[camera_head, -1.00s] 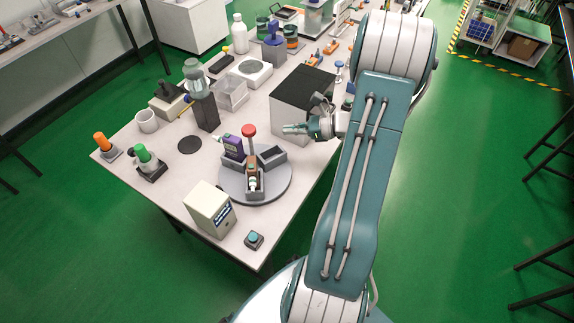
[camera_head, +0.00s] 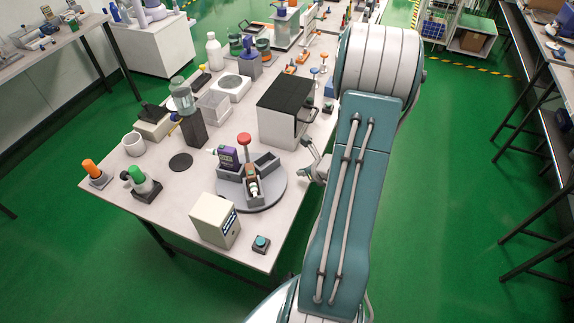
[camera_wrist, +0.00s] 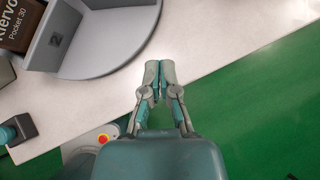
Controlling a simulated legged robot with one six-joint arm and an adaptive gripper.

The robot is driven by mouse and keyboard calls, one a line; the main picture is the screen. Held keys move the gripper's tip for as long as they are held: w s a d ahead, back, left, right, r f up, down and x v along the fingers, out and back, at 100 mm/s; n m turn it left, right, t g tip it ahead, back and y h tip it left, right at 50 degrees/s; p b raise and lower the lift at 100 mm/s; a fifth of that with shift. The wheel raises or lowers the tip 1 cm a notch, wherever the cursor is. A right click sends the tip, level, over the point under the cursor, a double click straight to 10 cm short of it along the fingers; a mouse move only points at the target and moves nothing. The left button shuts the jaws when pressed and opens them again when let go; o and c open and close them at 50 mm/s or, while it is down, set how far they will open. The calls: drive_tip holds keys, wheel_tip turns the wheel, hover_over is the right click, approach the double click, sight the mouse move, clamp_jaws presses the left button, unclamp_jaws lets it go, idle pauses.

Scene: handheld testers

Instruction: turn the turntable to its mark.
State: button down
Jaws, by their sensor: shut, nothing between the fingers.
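I cannot tell whether that is the mark. My gripper (camera_wrist: 160,66) is shut and empty, apart from the disc's rim, to its right in the head view (camera_head: 304,174).
A beige box (camera_head: 214,220) and a teal button (camera_head: 261,243) stand in front of the turntable. A large black-topped box (camera_head: 284,112) stands behind it. A black round pad (camera_head: 181,162) lies to the left. Green floor is clear beyond the table's right edge.

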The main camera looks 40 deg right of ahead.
sight(280, 165)
drive_tip(key=w+f, duration=0.1)
drive_tip(key=w+a+f, duration=0.1)
drive_tip(key=w, duration=0.1)
drive_tip(key=shift+w+a+f, duration=0.3)
drive_tip(key=shift+a+f, duration=0.1)
drive_tip(key=shift+w+d, duration=0.45)
drive_tip(key=shift+w, duration=0.4)
drive_tip(key=shift+w+d, duration=0.45)
drive_tip(key=shift+w, duration=0.4)
drive_tip(key=shift+a, duration=0.55)
drive_tip(key=shift+w+d+n, duration=0.25)
drive_tip(key=shift+d+n, duration=0.05)
drive_tip(key=shift+d, duration=0.2)
drive_tip(key=shift+y, duration=0.3)
drive_tip(key=shift+w+a, duration=0.1)
drive_tip(key=shift+w, duration=0.05)
